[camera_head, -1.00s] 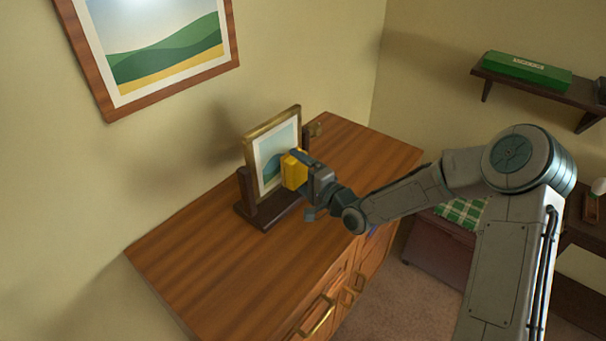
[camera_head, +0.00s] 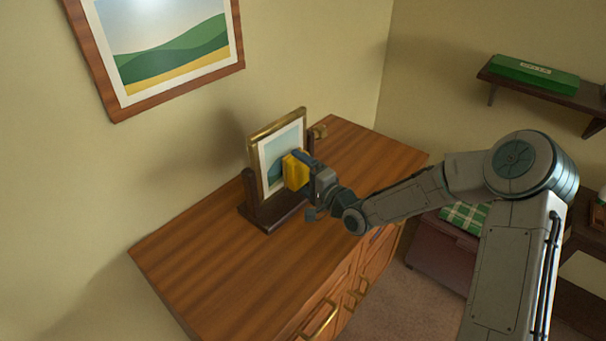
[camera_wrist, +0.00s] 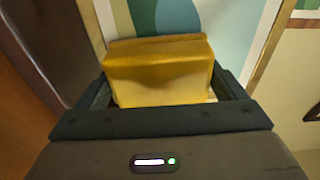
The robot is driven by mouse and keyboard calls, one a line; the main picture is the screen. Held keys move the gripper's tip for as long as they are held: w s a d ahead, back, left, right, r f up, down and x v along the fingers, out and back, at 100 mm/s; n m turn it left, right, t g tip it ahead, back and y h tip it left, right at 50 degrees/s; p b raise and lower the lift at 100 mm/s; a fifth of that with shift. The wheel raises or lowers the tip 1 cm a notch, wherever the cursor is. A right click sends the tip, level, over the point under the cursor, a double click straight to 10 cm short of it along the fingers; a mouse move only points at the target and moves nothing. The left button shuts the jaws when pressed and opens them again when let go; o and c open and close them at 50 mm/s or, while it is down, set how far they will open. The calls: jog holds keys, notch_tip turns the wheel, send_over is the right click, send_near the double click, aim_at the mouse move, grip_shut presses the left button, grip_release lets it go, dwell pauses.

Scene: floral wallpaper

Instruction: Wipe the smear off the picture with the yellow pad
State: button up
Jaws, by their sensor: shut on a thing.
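The framed picture (camera_head: 270,152) stands upright in a dark wooden stand (camera_head: 262,217) on the dresser. It has a gilt frame, a pale mount and a blue-green scene. My gripper (camera_head: 308,176) is shut on the yellow pad (camera_head: 293,172), which is at the front of the picture, over its lower right part. In the wrist view the yellow pad (camera_wrist: 160,75) sits between the jaws, with the picture (camera_wrist: 225,30) right behind it. I cannot tell whether the pad touches the surface. No smear can be made out; the pad hides part of the picture.
The wooden dresser top (camera_head: 210,270) is clear in front and to the left. A larger landscape picture (camera_head: 170,50) hangs on the wall at upper left. A shelf with a green box (camera_head: 535,74) is on the right wall. A brass knob (camera_head: 320,131) sits beside the frame.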

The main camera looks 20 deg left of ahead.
jog(key=shift+w+a, duration=0.2)
jog(key=shift+a, duration=0.25)
jog(key=shift+w+d, duration=0.3)
jog(key=shift+w, duration=0.3)
jog(key=shift+w+d, duration=0.3)
jog(key=shift+w, duration=0.3)
jog(key=shift+w+d, duration=0.3)
jog(key=shift+w, duration=0.3)
jog(key=shift+a, duration=0.1)
jog(key=shift+s+a+b, duration=0.15)
jog(key=shift+s+a, duration=0.15)
jog(key=shift+s, duration=0.3)
jog(key=shift+s+a+b, duration=0.2)
jog(key=shift+s+a, duration=0.05)
jog(key=shift+s, duration=0.4)
jog(key=shift+s+a+b, duration=0.15)
jog(key=shift+s+a, duration=0.15)
jog(key=shift+s, duration=0.3)
jog(key=shift+d, duration=0.1)
jog(key=shift+w+d+p+v, duration=0.1)
jog(key=shift+p+v, duration=0.1)
jog(key=shift+v, duration=0.75)
jog(key=shift+w+d+p+v, duration=0.1)
jog(key=shift+w+p+v, duration=0.05)
jog(key=shift+v, duration=0.85)
jog(key=shift+w+p+v, duration=0.1)
jog(key=shift+p+v, duration=0.1)
jog(key=shift+v, duration=0.75)
